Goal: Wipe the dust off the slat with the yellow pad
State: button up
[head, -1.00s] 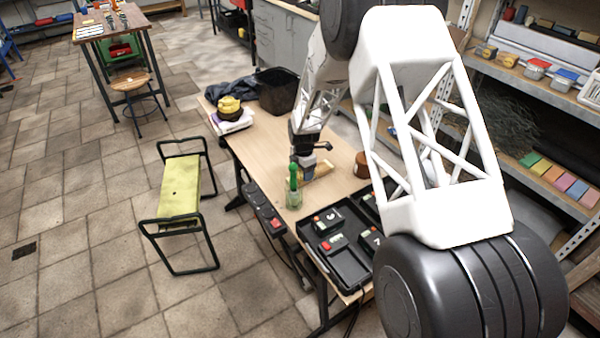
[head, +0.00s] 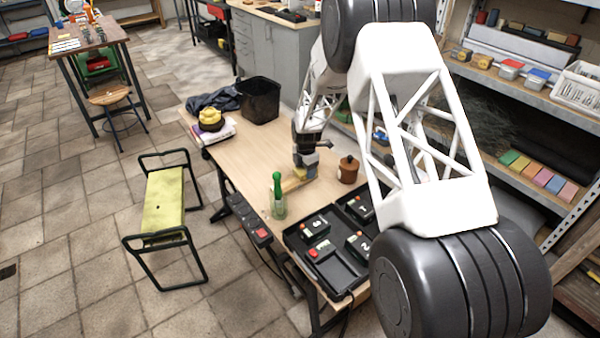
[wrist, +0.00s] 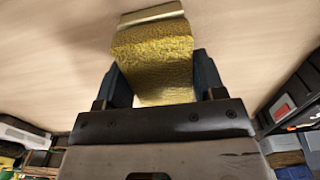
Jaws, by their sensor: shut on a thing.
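My gripper (head: 304,168) is low over the work table, shut on the yellow pad (head: 300,174). In the wrist view the pad (wrist: 153,62) sits between the two fingers (wrist: 158,84), its rough yellow face showing. The pale wooden slat (head: 291,185) lies on the table under the pad, which is at or just above its right part. In the wrist view a short end of the slat (wrist: 151,14) shows beyond the pad. I cannot make out dust on it, and the pad and gripper hide part of it.
A green-topped bottle (head: 278,196) stands close left of the slat. A brown pot (head: 348,169) stands to the right. A black tray (head: 322,266) with boxed items fills the near end. A black bin (head: 259,99) stands at the far end; the table between is clear.

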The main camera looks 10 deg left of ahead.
jog(key=shift+w+d+r, duration=0.1)
jog(key=shift+w+d, duration=0.15)
jog(key=shift+r, duration=3.85)
